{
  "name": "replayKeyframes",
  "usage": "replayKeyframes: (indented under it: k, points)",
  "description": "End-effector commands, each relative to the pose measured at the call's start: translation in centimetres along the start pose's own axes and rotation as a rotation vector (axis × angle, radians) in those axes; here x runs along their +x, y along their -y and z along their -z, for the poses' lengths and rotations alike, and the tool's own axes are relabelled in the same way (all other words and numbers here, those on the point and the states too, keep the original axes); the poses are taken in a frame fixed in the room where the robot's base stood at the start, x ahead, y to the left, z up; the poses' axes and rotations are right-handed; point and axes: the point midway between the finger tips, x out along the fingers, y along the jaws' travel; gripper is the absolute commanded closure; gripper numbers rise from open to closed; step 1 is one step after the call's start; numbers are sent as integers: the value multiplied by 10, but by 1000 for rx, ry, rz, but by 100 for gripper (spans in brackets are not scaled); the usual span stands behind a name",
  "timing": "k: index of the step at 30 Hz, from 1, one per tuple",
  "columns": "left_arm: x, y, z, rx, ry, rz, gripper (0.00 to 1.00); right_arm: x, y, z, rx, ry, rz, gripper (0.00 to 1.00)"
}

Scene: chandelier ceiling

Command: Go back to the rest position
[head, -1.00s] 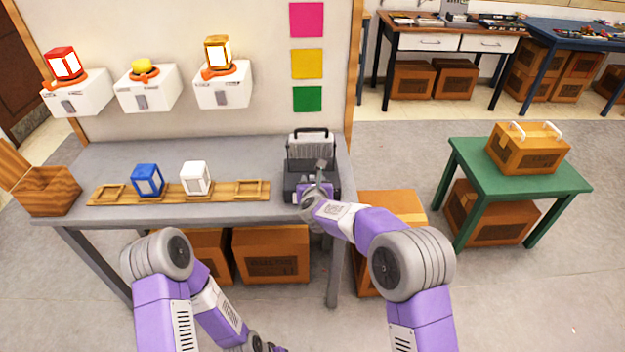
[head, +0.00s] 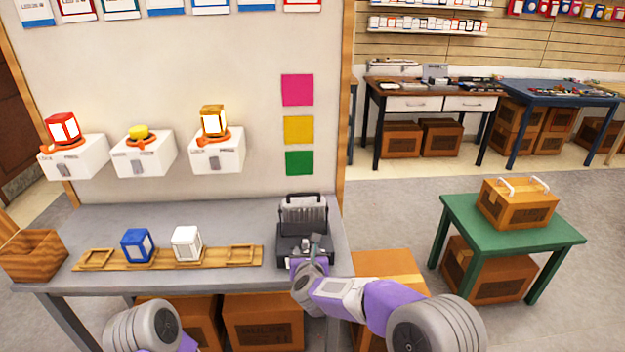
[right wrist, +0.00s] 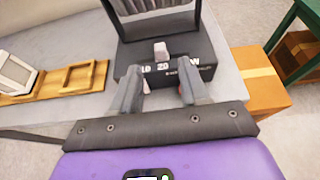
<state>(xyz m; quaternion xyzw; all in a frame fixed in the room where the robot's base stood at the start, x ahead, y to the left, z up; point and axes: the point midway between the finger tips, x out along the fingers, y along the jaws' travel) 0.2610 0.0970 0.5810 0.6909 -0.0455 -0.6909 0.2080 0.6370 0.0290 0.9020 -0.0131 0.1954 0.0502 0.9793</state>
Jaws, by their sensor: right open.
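My right gripper (head: 312,252) is at the dark grey device (head: 303,215) on the right end of the grey table. In the right wrist view its two fingers (right wrist: 160,92) are apart, just in front of the device (right wrist: 195,58), with a small light knob (right wrist: 160,52) between and beyond them. Nothing is held between the fingers. I cannot tell whether the fingers touch the device.
The grey table (head: 190,220) carries a wooden rack (head: 212,256) with a blue cube lantern (head: 138,245) and a white one (head: 186,243). A wooden box (head: 32,255) stands at its left end.

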Motion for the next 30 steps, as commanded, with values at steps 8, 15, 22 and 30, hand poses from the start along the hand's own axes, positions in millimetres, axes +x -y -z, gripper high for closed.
replayKeyframes:
  k: [8,15,22,30]
  points:
    - [-12,-4,-1,0,0,0,57,1,36,85,-489,-162,-63,55]
    - [-27,-10,-1,0,0,0,57,-39,75,212,-1191,-342,-351,55]
    - [-40,-15,-2,0,0,0,57,-119,93,313,-1746,-326,-807,55]
    - [-52,-20,-2,0,0,0,57,-224,90,379,-2131,-8,-1316,55]
